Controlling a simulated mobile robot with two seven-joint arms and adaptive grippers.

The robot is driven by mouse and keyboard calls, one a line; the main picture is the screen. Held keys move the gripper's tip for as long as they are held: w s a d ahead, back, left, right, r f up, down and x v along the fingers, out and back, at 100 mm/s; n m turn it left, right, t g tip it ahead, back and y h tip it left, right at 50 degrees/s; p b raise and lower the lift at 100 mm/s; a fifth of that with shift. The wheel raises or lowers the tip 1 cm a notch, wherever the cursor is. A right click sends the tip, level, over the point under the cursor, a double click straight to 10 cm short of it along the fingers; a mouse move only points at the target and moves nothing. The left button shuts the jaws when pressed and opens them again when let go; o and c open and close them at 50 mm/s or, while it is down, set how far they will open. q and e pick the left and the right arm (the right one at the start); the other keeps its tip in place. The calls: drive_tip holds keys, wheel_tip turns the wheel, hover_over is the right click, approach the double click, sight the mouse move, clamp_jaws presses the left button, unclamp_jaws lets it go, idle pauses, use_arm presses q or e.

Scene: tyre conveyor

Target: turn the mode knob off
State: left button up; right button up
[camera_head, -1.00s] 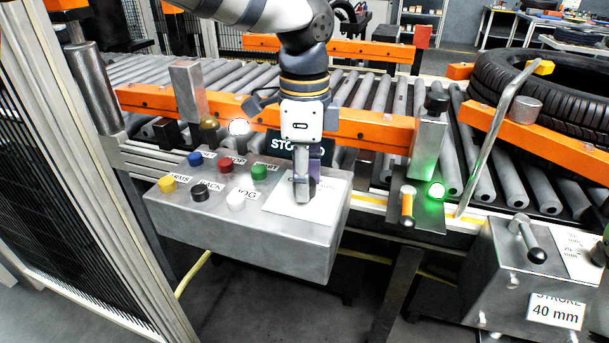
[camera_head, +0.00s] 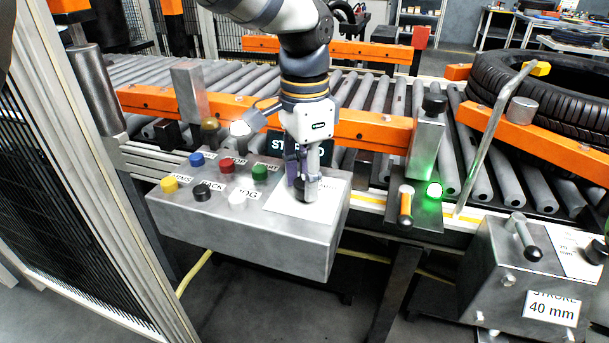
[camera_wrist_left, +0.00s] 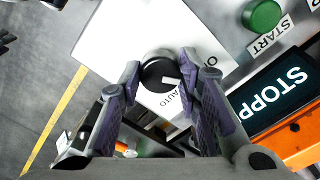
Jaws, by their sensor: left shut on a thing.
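The mode knob is a round black knob (camera_wrist_left: 158,70) with a white pointer mark, on a white label plate (camera_wrist_left: 120,35) in the left wrist view. The mark points towards the word AUTO. A letter O shows at the plate's right edge; the rest of that word is hidden. My left gripper (camera_wrist_left: 160,75) is shut on the knob, one finger on each side. In the head view the gripper (camera_head: 306,188) points down on the plate (camera_head: 325,200) at the right of the grey control box (camera_head: 240,240), and mostly covers the knob.
Yellow, blue, red, black, white and green buttons sit left of the plate; the green one (camera_head: 260,172) is nearest. A dark display (camera_wrist_left: 285,92) reading STOPP, partly cut off, stands behind. The roller conveyor (camera_head: 370,100) and a tyre (camera_head: 545,95) lie beyond.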

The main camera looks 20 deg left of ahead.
use_arm(q)
drive_tip(key=shift+n, duration=1.3)
drive_tip(key=o, duration=1.1)
drive_tip(key=shift+o, duration=0.2)
wheel_tip(320, 180, up, 12)
